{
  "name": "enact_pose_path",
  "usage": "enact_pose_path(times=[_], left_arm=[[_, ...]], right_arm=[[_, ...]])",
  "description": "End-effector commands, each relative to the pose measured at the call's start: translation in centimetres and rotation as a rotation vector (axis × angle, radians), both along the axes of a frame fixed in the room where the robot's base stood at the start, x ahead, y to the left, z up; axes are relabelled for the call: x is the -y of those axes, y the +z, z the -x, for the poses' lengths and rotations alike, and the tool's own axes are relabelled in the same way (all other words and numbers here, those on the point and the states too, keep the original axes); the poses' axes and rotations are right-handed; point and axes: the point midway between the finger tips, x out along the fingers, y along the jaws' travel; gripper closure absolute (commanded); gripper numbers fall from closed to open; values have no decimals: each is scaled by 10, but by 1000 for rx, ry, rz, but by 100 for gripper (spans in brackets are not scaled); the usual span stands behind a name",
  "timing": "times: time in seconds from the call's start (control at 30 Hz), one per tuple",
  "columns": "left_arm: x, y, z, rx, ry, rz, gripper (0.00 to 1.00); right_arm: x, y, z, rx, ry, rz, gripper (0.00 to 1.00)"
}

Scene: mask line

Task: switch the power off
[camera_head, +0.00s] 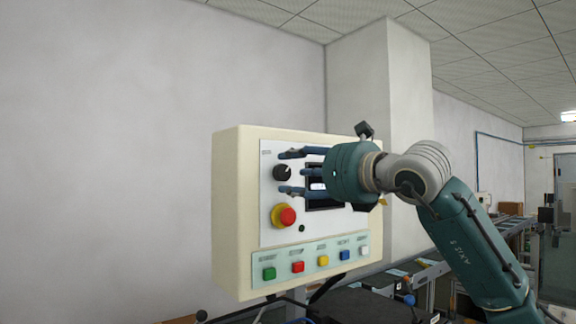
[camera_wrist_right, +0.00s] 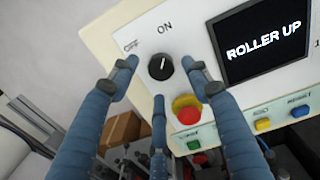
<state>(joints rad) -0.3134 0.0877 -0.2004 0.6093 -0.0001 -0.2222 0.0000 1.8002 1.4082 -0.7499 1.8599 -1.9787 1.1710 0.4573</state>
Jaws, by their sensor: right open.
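The cream control box (camera_head: 226,215) carries a black rotary power knob (camera_head: 282,173) at the upper left of its panel. In the right wrist view the knob (camera_wrist_right: 160,67) has "OFF" printed at its upper left and "ON" above it; its white mark points up toward "ON". My right gripper (camera_head: 286,172) is open in front of the panel. In the right wrist view its fingertips (camera_wrist_right: 162,72) stand around the knob, with one finger left, one right and one below, and gaps show between them and the knob. My left gripper is not in view.
A red emergency button (camera_head: 287,215) with a yellow collar sits below the knob. The screen (camera_wrist_right: 262,42) reads "ROLLER UP". Several coloured buttons line the panel's lower edge, including a green one (camera_head: 269,273). A cardboard box (camera_wrist_right: 122,130) shows beneath.

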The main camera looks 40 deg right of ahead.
Motion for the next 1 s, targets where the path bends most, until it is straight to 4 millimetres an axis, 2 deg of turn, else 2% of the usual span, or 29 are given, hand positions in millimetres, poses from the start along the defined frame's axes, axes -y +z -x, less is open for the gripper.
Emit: enact_pose_path(times=[0.03,0.2,0.4,0.53,0.57,0.77,1.0], left_arm=[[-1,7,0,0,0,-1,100],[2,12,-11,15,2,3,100],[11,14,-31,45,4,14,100],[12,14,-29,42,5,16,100],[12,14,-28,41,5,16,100],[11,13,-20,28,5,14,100],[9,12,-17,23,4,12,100]], right_arm=[[1,3,-8,-2,0,-1,52],[2,1,-23,-1,0,0,52],[2,0,-27,1,0,-1,52],[2,0,-27,1,0,-1,52],[2,0,-27,1,0,-1,56],[2,-1,-27,-1,0,0,96],[2,-2,-27,-5,0,11,97]])
